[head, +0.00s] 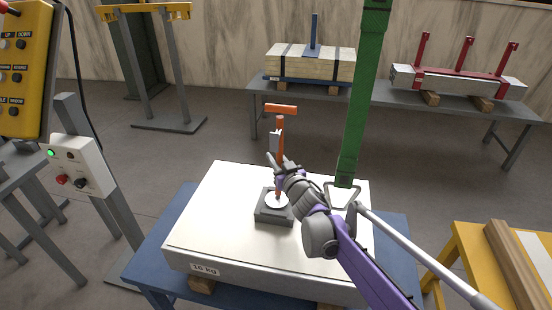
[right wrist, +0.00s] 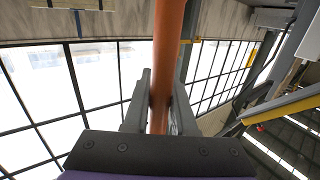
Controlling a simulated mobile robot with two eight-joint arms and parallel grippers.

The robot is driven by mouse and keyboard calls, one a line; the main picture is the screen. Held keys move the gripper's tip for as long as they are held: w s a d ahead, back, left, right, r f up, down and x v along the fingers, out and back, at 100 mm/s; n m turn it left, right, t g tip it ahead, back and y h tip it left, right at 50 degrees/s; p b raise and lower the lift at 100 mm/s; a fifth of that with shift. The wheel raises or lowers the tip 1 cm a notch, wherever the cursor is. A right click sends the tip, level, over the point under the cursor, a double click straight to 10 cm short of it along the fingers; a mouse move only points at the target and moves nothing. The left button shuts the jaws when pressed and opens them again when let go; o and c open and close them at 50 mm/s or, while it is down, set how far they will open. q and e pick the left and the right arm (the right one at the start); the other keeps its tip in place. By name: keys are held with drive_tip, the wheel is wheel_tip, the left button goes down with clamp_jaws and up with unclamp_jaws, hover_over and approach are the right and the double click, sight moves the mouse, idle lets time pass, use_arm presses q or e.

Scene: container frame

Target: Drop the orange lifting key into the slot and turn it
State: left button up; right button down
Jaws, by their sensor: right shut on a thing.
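The orange lifting key (head: 281,109) stands upright, its T-shaped handle at the top and its shaft running down. My right gripper (head: 277,163) is shut on the shaft below the handle. In the right wrist view the orange shaft (right wrist: 166,50) passes between the two fingers (right wrist: 160,103). Below it, a dark grey square block (head: 273,217) with a pale round disc on top sits on a white slab (head: 215,210). The key's lower end is over or at the disc; I cannot tell whether it is in the slot. My left gripper is out of view.
A green strap (head: 357,100) hangs to a metal ring (head: 341,194) right of the block. A control post (head: 78,165) stands left, a yellow table (head: 470,240) right, and a grey bench (head: 375,98) behind.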

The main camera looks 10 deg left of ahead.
drive_tip(key=c, duration=0.7)
unclamp_jaws()
drive_tip(key=shift+r, duration=0.1)
drive_tip(key=shift+o, duration=0.2)
